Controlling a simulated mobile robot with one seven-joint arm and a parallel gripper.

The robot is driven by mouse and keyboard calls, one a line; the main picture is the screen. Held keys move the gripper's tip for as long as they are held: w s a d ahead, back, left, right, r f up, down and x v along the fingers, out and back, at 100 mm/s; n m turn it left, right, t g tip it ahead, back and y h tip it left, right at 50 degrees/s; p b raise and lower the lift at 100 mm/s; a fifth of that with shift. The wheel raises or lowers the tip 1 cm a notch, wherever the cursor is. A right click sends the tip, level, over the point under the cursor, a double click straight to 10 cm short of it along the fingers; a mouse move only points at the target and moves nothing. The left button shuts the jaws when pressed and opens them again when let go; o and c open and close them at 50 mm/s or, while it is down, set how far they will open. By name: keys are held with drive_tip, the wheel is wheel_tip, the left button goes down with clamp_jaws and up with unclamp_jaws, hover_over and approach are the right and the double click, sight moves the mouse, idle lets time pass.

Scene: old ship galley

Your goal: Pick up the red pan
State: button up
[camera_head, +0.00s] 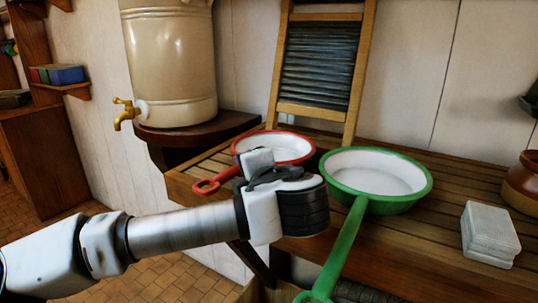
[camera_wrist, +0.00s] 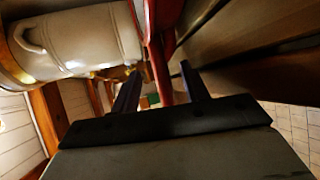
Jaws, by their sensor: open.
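The red pan (camera_head: 281,148), with a white inside and a red rim, rests on the slatted wooden counter. Its red handle (camera_head: 208,186) reaches past the counter's edge toward the lower left. My gripper (camera_head: 256,168) is in front of the pan and hides part of its near side and handle. In the wrist view my gripper (camera_wrist: 160,77) has its two dark fingers apart, and a long red part of the pan (camera_wrist: 156,52), likely the handle, shows between them. I cannot tell whether either finger touches it.
A green pan (camera_head: 376,176) stands close to the right, its handle (camera_head: 345,245) pointing at me. A cream urn (camera_head: 170,62) with a brass tap stands at the left. A washboard (camera_head: 322,65) leans behind. White tiles (camera_head: 490,233) and a brown pot (camera_head: 522,183) are at the right.

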drive_tip(key=shift+x, duration=1.5)
drive_tip(key=shift+a, duration=0.1)
drive_tip(key=shift+r, duration=0.1)
drive_tip(key=shift+c, duration=0.5)
clamp_jaws()
